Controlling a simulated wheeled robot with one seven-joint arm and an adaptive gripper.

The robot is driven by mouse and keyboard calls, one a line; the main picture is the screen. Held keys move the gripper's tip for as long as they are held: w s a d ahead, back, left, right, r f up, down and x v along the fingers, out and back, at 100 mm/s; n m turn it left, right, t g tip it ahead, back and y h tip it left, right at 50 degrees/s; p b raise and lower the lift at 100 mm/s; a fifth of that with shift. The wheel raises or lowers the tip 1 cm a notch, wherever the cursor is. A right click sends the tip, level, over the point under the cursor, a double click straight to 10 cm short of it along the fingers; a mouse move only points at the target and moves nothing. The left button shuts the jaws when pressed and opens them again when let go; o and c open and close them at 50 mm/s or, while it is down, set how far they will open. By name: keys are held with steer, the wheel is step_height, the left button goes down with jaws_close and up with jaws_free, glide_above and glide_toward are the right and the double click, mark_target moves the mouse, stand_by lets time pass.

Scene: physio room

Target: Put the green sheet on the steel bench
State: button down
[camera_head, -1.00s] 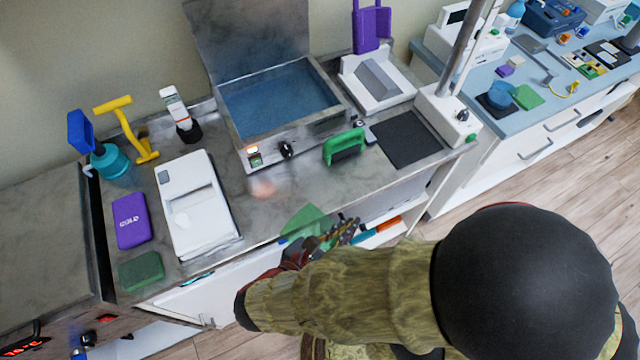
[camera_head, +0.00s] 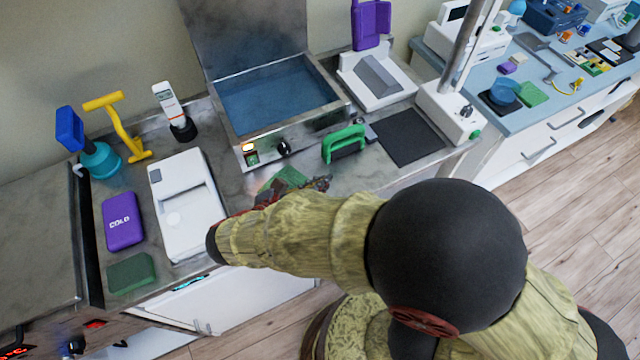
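The green sheet (camera_head: 289,177) is a small, thin piece at the front of my gripper (camera_head: 300,188), over the steel bench (camera_head: 330,182) just in front of the water basin. My gripper appears shut on its near edge; my forearm and the fingers hide part of the sheet and the grip itself. I cannot tell whether the sheet touches the bench top. The steel bench is grey and stained, with its front edge running below my gripper.
Around the sheet stand a white device (camera_head: 187,205), the water basin (camera_head: 275,95) and a green-handled tool (camera_head: 345,144). A purple COLD pack (camera_head: 123,220) and green block (camera_head: 131,273) lie at left. A black mat (camera_head: 408,137) lies at right. A blue counter (camera_head: 545,120) is beyond.

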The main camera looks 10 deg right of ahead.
steer(key=shift+f+b, duration=0.45)
steer(key=shift+f, duration=0.05)
steer(key=c, duration=2.1)
jaws_free()
steer(key=shift+r, duration=0.1)
steer(key=shift+o, duration=0.3)
